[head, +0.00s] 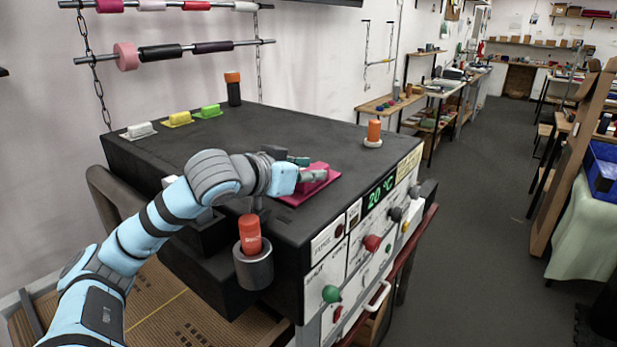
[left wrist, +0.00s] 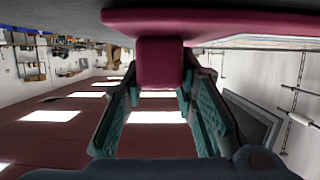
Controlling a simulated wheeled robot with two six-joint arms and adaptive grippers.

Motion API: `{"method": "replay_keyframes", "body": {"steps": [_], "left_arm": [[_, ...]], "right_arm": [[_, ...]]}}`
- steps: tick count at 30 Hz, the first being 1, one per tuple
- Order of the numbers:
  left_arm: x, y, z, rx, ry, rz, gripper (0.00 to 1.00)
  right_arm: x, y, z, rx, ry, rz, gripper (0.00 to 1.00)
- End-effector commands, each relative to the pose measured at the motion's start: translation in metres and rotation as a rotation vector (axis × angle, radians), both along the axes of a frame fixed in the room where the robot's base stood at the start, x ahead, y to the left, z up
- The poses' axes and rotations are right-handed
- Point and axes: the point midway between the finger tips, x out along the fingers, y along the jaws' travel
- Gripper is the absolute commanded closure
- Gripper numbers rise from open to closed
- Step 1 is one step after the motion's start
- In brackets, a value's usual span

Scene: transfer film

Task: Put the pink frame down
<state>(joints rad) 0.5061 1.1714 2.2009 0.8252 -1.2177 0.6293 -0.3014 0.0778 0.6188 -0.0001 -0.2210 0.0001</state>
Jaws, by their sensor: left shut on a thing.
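The pink frame (head: 294,198), a flat plate with a raised block-shaped handle, is at the right front part of the black machine's top (head: 235,135). I cannot tell if it touches that top or hovers just above it. My left gripper (head: 312,176) comes in from the left and is shut on the frame's handle. In the left wrist view the pink frame (left wrist: 235,22) spans the upper edge, and its handle sits between the teal-padded fingers of my left gripper (left wrist: 160,78). My right gripper is not in view.
White (head: 139,130), yellow (head: 178,119) and green (head: 208,112) frames line the back left of the top. An orange-topped black cylinder (head: 233,88) and an orange cylinder on a pale base (head: 373,133) stand along its edges. A red-orange cylinder (head: 250,232) sits in a front holder.

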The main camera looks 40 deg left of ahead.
Motion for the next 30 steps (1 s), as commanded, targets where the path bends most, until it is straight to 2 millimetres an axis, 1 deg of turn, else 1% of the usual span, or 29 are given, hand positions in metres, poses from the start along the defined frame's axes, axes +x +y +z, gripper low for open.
{"method": "replay_keyframes", "body": {"steps": [3,4,7,8,16,19,23,26,30], "left_arm": [[0.000,0.000,-0.002,0.001,0.000,0.000,1.00],[0.000,0.000,-0.002,0.000,0.000,-0.001,0.72],[0.000,0.000,-0.002,0.000,0.000,-0.001,0.56],[0.000,0.000,-0.002,0.000,0.000,-0.001,0.54],[0.000,0.000,-0.001,0.000,0.001,-0.001,0.54],[0.000,0.000,0.004,0.000,0.000,0.000,0.54],[-0.011,0.001,0.004,0.006,-0.003,0.000,0.54],[-0.025,0.000,0.007,0.009,-0.001,0.001,0.54],[-0.048,-0.004,0.011,0.008,0.004,-0.004,0.54]], "right_arm": [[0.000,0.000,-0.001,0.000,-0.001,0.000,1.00],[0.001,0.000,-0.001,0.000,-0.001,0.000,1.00],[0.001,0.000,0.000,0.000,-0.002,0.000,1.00],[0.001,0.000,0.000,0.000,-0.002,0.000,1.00],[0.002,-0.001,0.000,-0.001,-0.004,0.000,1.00],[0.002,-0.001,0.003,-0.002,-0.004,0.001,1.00],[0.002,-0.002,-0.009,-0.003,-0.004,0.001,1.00],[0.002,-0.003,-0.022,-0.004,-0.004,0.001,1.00],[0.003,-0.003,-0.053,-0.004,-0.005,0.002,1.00]]}}
